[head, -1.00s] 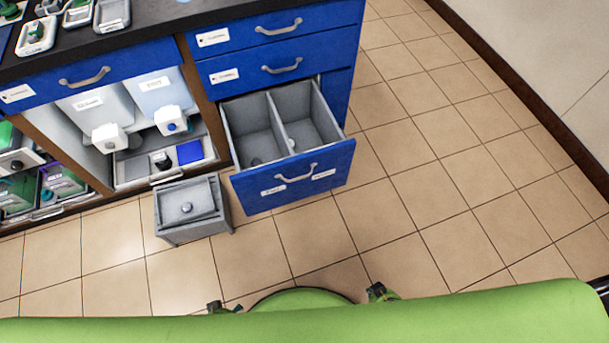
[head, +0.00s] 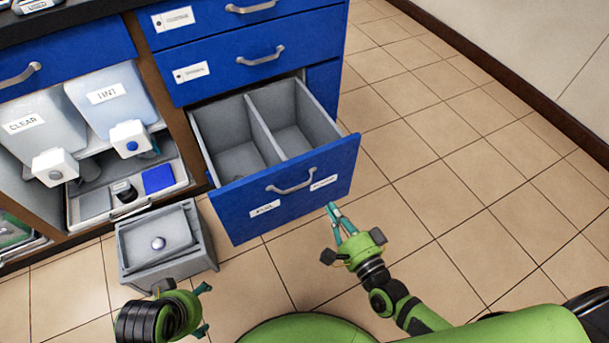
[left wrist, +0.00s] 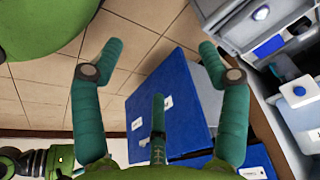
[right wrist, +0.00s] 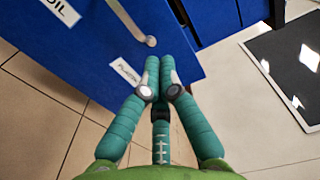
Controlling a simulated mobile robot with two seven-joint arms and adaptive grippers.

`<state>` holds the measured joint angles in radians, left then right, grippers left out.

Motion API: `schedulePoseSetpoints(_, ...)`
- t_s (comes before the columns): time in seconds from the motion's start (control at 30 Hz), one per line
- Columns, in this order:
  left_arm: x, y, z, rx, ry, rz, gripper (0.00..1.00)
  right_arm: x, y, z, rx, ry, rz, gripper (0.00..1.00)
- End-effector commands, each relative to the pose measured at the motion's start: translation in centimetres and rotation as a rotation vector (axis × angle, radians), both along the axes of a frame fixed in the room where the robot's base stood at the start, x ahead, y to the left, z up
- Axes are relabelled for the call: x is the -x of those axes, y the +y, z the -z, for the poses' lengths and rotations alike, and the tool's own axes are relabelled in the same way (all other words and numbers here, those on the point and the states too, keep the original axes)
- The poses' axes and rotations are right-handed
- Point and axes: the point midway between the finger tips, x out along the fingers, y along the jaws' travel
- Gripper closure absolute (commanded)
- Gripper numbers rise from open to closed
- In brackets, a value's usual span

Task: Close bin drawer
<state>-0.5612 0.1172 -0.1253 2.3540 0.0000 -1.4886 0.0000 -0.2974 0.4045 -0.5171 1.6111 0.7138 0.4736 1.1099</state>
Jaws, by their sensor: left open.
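The bin drawer (head: 225,213) is pulled out of the blue cabinet. It has a blue front, a curved handle (head: 291,186) and two grey compartments that look empty. Its front also shows in the left wrist view (left wrist: 178,85) and the right wrist view (right wrist: 95,62). My right gripper (head: 334,208) has its fingers together and empty, with the tips at the drawer front's lower right; I cannot tell if they touch. My left gripper (head: 204,309) is open and empty, low and left of the drawer front, apart from it.
A grey box with a knob (head: 160,265) stands on the floor left of the drawer, close to my left gripper. Open shelves with CLEAR (head: 35,125) and TINT (head: 105,95) containers are left of the drawer. The tiled floor to the right is clear.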

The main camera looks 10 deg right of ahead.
Motion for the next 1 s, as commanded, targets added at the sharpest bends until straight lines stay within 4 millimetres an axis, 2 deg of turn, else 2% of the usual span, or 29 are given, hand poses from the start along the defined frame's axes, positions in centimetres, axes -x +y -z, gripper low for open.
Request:
schedulePoseSetpoints(0.3,0.6,0.1,-2.5,0.001,-0.024,-0.001,0.25,-6.4,2.1,0.0,0.002,-0.004,0.001,1.0)
schedulePoseSetpoints(0.5,-3.6,-1.3,-3.6,0.035,-0.229,0.025,0.25,-9.3,3.0,0.1,0.003,-0.002,0.001,1.0)
schedulePoseSetpoints(0.73,-6.5,-2.4,-5.4,0.061,-0.393,0.044,0.25,-11.4,3.7,0.1,0.004,0.001,0.001,1.0)
schedulePoseSetpoints(1.0,-7.5,-2.9,-6.2,0.073,-0.451,0.052,0.25,-12.0,3.9,0.0,0.005,0.003,0.0,1.0)
